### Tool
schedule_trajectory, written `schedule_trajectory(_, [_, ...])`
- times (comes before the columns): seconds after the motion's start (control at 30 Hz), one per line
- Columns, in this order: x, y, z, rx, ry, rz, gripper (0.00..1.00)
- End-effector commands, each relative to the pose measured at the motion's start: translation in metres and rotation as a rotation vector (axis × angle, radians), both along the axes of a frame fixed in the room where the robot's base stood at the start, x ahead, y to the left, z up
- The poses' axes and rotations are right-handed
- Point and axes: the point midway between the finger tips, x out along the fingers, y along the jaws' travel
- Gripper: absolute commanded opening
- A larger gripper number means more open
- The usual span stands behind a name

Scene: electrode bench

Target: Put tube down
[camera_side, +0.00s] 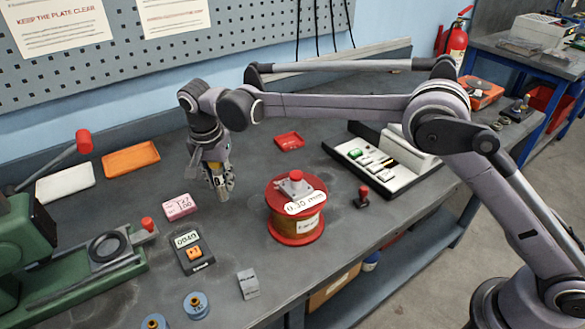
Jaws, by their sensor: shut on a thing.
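My gripper (222,190) points down over the left middle of the bench, between the pink box and the red-flanged spool. It is shut on the tube, which is mostly hidden by the fingers and too small here to make out clearly. I cannot tell whether the tube's lower end touches the bench top or hangs just above it.
The spool (297,225), labelled 0.30 mm, stands right of my gripper. A pink box (180,207) and a dark meter (193,252) lie left. A green machine (75,262) fills the left front. A white-and-black device (375,160) stands right. Bare bench lies behind my gripper.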

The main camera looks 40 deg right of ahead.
Motion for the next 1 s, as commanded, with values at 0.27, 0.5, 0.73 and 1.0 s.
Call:
schedule_trajectory(0.27, [0.000,0.000,-0.002,0.000,0.000,0.000,0.00])
schedule_trajectory(0.5, [0.000,0.000,-0.005,0.000,0.000,0.000,0.48])
schedule_trajectory(0.73, [0.000,0.000,-0.004,0.000,0.000,0.000,0.48])
schedule_trajectory(1.0, [-0.002,0.001,0.014,0.000,0.000,0.000,0.48])
